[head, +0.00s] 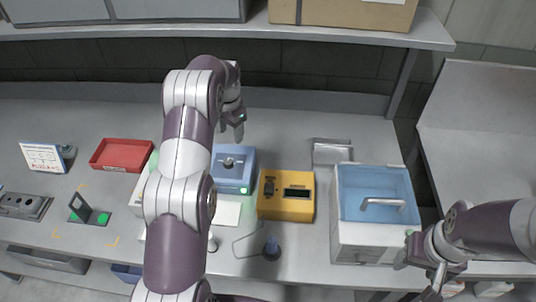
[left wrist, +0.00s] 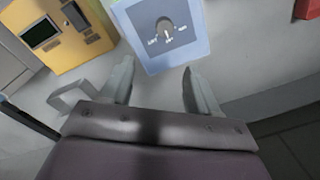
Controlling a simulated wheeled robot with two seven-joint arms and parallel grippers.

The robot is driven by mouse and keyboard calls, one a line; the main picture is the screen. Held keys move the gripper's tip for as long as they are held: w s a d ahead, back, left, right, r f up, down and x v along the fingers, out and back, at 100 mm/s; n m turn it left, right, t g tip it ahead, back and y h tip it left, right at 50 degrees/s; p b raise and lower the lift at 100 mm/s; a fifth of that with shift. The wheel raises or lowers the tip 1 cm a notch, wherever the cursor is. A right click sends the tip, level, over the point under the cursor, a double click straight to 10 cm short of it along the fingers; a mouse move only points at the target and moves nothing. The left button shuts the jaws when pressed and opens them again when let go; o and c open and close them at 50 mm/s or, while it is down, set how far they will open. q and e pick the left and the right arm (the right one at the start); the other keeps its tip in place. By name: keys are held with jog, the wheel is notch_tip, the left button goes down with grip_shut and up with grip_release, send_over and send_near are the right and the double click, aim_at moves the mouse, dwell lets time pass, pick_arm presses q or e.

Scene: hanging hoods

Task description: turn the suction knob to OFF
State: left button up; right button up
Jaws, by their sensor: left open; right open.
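The suction knob (head: 228,162) is a small grey dial on a dark panel on top of a blue box (head: 236,180). In the left wrist view the knob (left wrist: 164,27) has a white mark and small labels around it, too blurred to read. My left gripper (head: 238,132) is open and empty, behind and above the blue box. In the left wrist view its fingertips (left wrist: 158,66) are spread, with the knob beyond them and not between them. My right gripper (head: 424,275) is open and empty at the lower right, far from the knob.
A yellow device (head: 287,206) with a display stands right of the blue box. A blue-lidded white container (head: 345,235) is further right. A red tray (head: 121,155) lies to the left. My left arm hides part of the bench left of the blue box. A shelf (head: 240,36) hangs above.

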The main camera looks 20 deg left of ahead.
aim_at(228, 161)
pick_arm(q)
jog(key=f, duration=0.1)
jog(key=s+a+f, duration=0.1)
jog(key=f, duration=0.2)
jog(key=shift+s+a+f, duration=0.25)
jog(key=shift+s+a, duration=0.05)
jog(key=shift+a, duration=0.1)
jog(key=f, duration=0.2)
jog(key=f+p, duration=0.1)
jog(key=f, duration=0.2)
jog(key=f+p, duration=0.1)
jog(key=f, duration=0.1)
jog(key=shift+w+d+f, duration=0.15)
jog(key=shift+w, duration=0.25)
jog(key=shift+s+a+f+p, duration=0.1)
jog(key=shift+a+f+p, duration=0.2)
jog(key=shift+f, duration=0.35)
pick_arm(e)
jog(key=r, duration=0.1)
jog(key=a+r, duration=0.1)
jog(key=shift+s+a+r, duration=0.15)
jog(key=shift+a+r, duration=0.05)
jog(key=shift+r, duration=0.15)
pick_arm(q)
jog(key=shift+d, duration=0.15)
pick_arm(e)
jog(key=shift+d, duration=0.1)
